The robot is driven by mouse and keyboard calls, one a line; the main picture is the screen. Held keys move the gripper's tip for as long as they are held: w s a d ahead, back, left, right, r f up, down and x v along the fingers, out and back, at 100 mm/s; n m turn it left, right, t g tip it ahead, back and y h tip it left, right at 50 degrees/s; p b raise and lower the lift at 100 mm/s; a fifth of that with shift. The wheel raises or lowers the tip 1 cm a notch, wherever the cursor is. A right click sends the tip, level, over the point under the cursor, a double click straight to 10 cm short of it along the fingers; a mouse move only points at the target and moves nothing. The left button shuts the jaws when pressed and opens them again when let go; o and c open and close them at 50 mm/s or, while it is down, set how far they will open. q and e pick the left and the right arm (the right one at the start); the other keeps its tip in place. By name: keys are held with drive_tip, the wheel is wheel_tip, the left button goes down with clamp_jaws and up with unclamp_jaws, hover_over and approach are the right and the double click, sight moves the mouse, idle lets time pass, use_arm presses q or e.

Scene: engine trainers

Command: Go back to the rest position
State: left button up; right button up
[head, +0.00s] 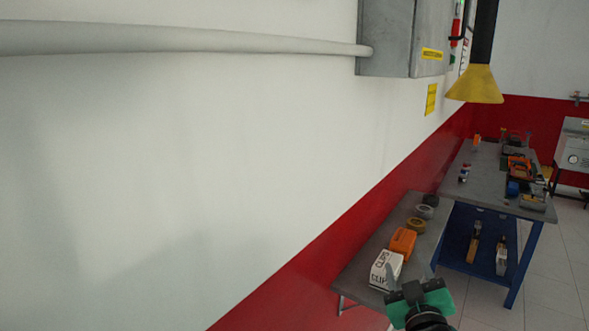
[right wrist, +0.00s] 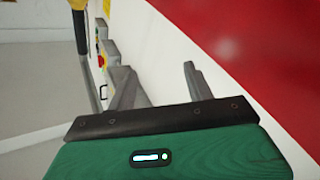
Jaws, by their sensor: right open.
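My right gripper (head: 412,283) is at the bottom right of the head view, with its green body and black mount showing. In that view it overlaps the edge of the low grey bench, close to a white box. In the right wrist view its two grey fingers (right wrist: 161,84) stand apart with nothing between them. My left gripper is in neither view.
A grey bench (head: 372,262) along the wall holds a white box (head: 385,270), an orange case (head: 402,241) and tape rolls (head: 416,226). Beyond is a blue-legged workbench (head: 530,207) with tools. A yellow lamp (head: 474,84) hangs above. Tiled floor (head: 545,290) at right is clear.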

drive_tip(key=s+d+f+m+g, duration=0.1)
drive_tip(key=s+f+g, duration=0.5)
drive_tip(key=s+f, duration=0.55)
drive_tip(key=s+f+m+g, duration=0.2)
drive_tip(key=s+f+g, duration=0.45)
drive_tip(key=f, duration=0.75)
drive_tip(key=s+f+g+y, duration=0.1)
drive_tip(key=s+f+g, duration=0.4)
drive_tip(key=s, duration=0.9)
drive_tip(key=s+f+x, duration=0.1)
drive_tip(key=s+x, duration=0.2)
drive_tip(key=x, duration=1.2)
drive_tip(key=s+x, duration=0.3)
drive_tip(key=x, duration=1.2)
drive_tip(key=s+d+f+g, duration=0.1)
drive_tip(key=s+d+f, duration=0.1)
drive_tip(key=s+f, duration=1.7)
wheel_tip(320, 180, down, 2)
drive_tip(key=shift+s+d+n, duration=0.25)
drive_tip(key=shift+d+n, duration=0.05)
drive_tip(key=shift+d, duration=0.1)
